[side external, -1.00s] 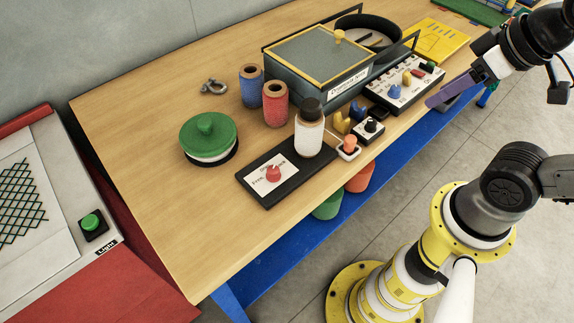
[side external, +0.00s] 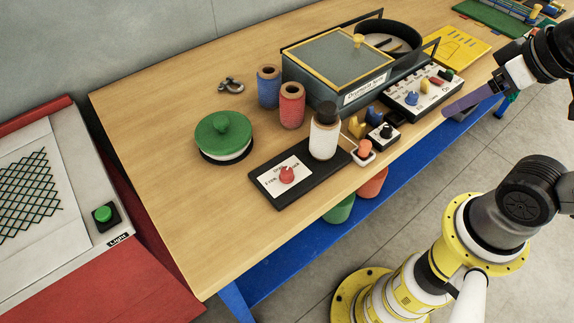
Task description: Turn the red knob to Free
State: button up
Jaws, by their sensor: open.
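The red knob (side external: 287,175) sits on a white label (side external: 284,177) on a black base plate (side external: 275,201) near the table's front edge. The label has small words around the knob; the left one may read Free, but the print is too small to be sure. I cannot tell where the knob points. A white bottle with a black cap (side external: 324,137) stands at the right end of the plate. My gripper (side external: 470,103), with purple fingers, is open and empty at the right, well away from the knob. Its fingers overlap from this angle.
Right of the plate are an orange switch (side external: 365,149), a black knob box (side external: 383,137) and a control panel (side external: 421,97). Behind are spools (side external: 291,106) and a glass-lidded box (side external: 324,65). A green-lidded pot (side external: 222,134) stands left. The table's front left is clear.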

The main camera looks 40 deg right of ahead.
jog(key=w+a+r+m, duration=0.2)
jog(key=w+r+m, duration=0.4)
jog(key=m, duration=0.2)
jog(key=m+g, duration=0.2)
jog(key=g, duration=0.4)
send_over(287, 170)
notch_tip(287, 170, down, 10)
notch_tip(287, 170, down, 14)
jog(key=shift+r, duration=0.2)
grip_shut()
